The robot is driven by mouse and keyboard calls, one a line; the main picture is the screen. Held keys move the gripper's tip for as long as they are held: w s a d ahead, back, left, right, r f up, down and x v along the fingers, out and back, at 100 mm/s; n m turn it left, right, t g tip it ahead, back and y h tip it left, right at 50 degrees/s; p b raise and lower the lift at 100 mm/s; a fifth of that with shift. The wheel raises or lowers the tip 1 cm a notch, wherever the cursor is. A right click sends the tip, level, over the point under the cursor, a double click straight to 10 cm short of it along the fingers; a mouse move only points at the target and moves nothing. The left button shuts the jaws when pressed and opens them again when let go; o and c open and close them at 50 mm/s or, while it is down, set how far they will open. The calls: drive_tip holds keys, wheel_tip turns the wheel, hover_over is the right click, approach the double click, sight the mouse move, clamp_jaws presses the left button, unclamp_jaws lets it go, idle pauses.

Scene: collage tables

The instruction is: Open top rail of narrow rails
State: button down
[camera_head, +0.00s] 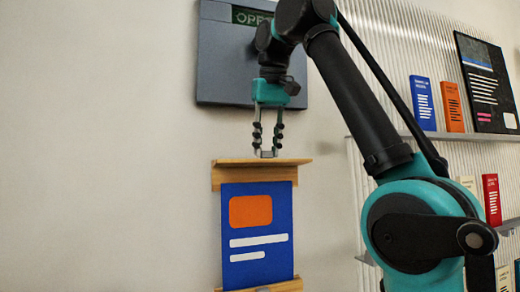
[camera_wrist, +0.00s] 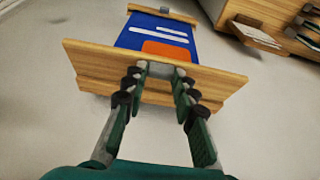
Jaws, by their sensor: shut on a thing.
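The narrow rails hold a blue poster (camera_head: 257,240) with an orange block and white bars, upright against the wall. The wooden top rail (camera_head: 230,174) runs across the poster's top edge; it also shows in the wrist view (camera_wrist: 95,62). The wooden bottom rail (camera_head: 283,287) is partly cut off by the frame. My gripper (camera_head: 267,152) points down at the middle of the top rail. In the wrist view its fingers (camera_wrist: 160,75) are shut on a small grey tab (camera_wrist: 161,69) at the rail's edge. The fingers partly hide the rail.
A grey panel (camera_head: 218,60) with green lettering hangs on the wall behind my arm. Shelves (camera_head: 350,137) with blue, orange and red books stand at the right, with a black board (camera_head: 485,80). The wall left of the poster is bare.

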drive_tip(key=shift+w, duration=0.1)
idle(0.5)
drive_tip(key=c, duration=1.2)
unclamp_jaws()
drive_tip(key=shift+a, duration=0.1)
